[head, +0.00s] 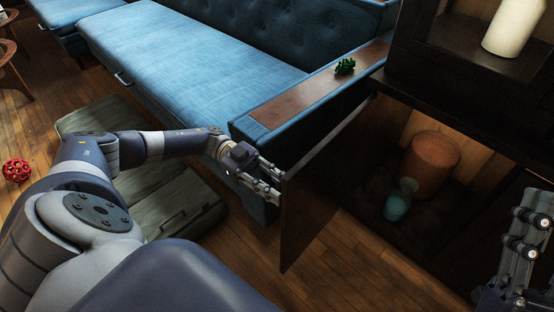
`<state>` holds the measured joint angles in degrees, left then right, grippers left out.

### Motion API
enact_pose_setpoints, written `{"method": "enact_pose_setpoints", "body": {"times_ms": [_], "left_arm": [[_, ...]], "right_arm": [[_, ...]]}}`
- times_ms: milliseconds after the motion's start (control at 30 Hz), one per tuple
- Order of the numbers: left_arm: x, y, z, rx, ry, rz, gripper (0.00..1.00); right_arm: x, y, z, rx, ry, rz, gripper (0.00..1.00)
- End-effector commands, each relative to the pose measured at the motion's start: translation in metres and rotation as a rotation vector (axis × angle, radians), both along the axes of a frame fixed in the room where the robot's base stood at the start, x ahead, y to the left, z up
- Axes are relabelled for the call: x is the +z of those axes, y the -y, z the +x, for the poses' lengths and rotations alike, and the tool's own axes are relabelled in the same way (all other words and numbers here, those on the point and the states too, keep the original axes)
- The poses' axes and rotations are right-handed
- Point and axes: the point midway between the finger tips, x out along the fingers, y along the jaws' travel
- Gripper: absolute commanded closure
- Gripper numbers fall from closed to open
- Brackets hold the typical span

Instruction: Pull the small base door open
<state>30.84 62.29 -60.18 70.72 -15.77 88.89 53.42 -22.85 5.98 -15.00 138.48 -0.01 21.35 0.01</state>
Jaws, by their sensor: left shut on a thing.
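The small base door (312,195) is a dark wooden panel. It stands swung out from the dark cabinet (470,125), with its near edge toward me and the compartment behind it exposed. My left gripper (274,184) is shut at the door's free edge, on the side facing the blue sofa. Its fingers hide what they hold, and I cannot make out the handle's shape. My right gripper (522,262) is at the lower right, in front of the cabinet and away from the door. It is partly cut off by the frame, and its jaw state is unclear.
Inside the compartment are a round orange-brown container (434,158) and a teal vase (397,206). A blue sofa (190,50), with a green object (345,67) on its wooden armrest (300,98), borders the door's left. Wooden floor (345,270) is clear below the door.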

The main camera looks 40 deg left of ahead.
Motion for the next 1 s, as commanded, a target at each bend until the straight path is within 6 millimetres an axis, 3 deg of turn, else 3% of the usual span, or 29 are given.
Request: {"method": "enact_pose_setpoints", "body": {"times_ms": [67,100,200,633,1000], "left_arm": [[-0.002,0.000,-0.001,-0.002,-0.002,0.003,1.00],[-0.002,0.000,-0.001,-0.002,-0.002,0.003,0.73],[-0.002,0.000,-0.001,-0.002,-0.002,0.003,0.53],[-0.001,-0.006,0.001,0.002,0.000,0.002,0.53],[-0.001,-0.063,0.006,0.004,0.000,0.003,0.53]], "right_arm": [[0.000,0.000,0.000,0.000,0.000,0.000,0.60],[0.000,0.000,0.000,0.000,-0.001,0.000,0.60],[0.000,0.000,0.000,0.000,-0.001,0.000,0.60],[0.000,0.000,0.000,0.001,-0.001,0.000,0.60],[0.000,0.000,0.000,0.000,-0.001,0.000,0.60]]}}
